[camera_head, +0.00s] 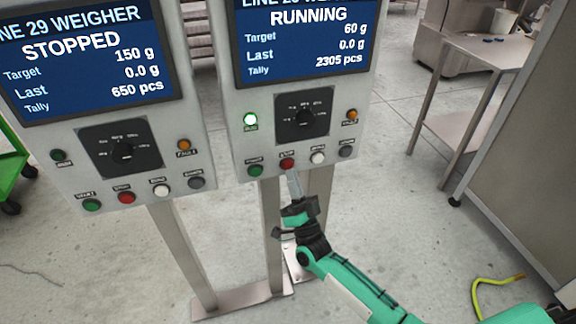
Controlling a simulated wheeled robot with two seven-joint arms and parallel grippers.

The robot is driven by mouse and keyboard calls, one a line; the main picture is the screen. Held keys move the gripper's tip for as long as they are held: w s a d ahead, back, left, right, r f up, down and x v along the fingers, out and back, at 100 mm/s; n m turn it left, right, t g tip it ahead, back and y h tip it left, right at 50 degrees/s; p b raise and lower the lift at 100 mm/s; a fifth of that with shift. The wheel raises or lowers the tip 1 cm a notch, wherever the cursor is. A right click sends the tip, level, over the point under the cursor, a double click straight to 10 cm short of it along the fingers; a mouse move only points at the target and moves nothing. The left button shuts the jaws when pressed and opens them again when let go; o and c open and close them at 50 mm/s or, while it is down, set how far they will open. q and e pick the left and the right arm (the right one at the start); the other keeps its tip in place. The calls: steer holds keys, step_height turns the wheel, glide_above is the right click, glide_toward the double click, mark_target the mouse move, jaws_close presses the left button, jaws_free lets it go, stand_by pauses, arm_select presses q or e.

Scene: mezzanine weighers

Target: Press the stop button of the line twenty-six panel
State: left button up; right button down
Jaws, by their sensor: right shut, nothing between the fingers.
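The right-hand panel (240,110) has a title cut off by the top edge, so its line number is hard to read. Its screen (305,45) shows RUNNING, and a green lamp (250,120) is lit. Its red stop button (287,162) sits in the bottom row between a green and a white button. My right gripper (291,174) is shut and empty, its fingertips just below the red button. I cannot tell whether they touch it. My left gripper is out of view.
A line 29 weigher panel (70,165) showing STOPPED stands close on the left, with its own red button (124,197). A steel table (488,50) and a large metal cabinet (525,130) are on the right. A yellow hose (490,283) lies on the floor.

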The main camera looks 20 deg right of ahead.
steer(key=shift+w, duration=0.2)
steer(key=shift+w, duration=0.25)
stand_by(0.3)
steer(key=shift+b, duration=0.3)
steer(key=shift+w, duration=0.4)
stand_by(0.5)
steer(key=shift+s, duration=0.85)
